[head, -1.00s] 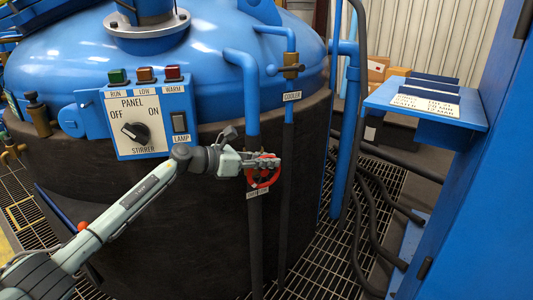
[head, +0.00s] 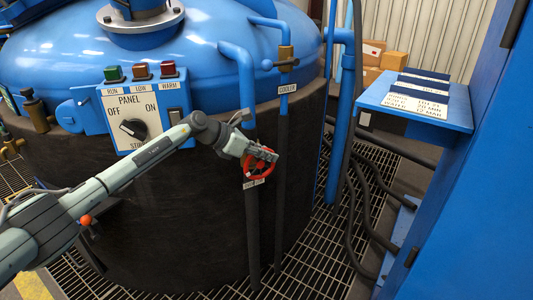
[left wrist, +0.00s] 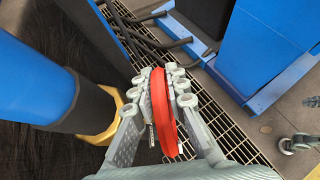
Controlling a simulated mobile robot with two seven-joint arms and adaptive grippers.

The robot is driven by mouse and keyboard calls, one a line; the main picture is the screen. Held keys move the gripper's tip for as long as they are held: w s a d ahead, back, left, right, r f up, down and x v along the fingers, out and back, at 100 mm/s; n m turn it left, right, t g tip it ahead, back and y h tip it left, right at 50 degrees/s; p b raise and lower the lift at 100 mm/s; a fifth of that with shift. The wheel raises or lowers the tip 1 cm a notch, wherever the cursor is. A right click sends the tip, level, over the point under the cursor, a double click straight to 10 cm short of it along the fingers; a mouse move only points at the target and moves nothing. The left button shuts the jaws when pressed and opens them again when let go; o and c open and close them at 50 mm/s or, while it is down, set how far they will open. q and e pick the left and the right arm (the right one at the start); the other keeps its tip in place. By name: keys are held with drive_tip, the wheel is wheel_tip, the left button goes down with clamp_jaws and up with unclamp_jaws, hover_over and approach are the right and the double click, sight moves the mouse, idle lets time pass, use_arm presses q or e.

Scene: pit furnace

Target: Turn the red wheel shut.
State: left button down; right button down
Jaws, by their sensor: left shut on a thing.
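The red wheel (head: 257,170) is a small red handwheel on the vertical pipe at the front of the vessel, above a small white label whose text I cannot read. My left gripper (head: 264,155) reaches it from the left and is shut on its rim. In the left wrist view the red wheel (left wrist: 164,115) appears edge-on between the two fingers of the gripper (left wrist: 160,90). The gripper covers part of the wheel in the head view. My right gripper is not in view.
The blue panel (head: 125,97) with the stirrer knob is beside my left arm. A cooler pipe with a brass valve (head: 286,56) runs right of the wheel. A blue shelf (head: 440,120) juts from the right. Black hoses (head: 362,225) lie over the floor grating.

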use_arm(q)
drive_tip(key=c, duration=1.5)
unclamp_jaws()
drive_tip(key=shift+c, duration=0.2)
drive_tip(key=shift+a, duration=0.1)
drive_tip(key=v, duration=1.2)
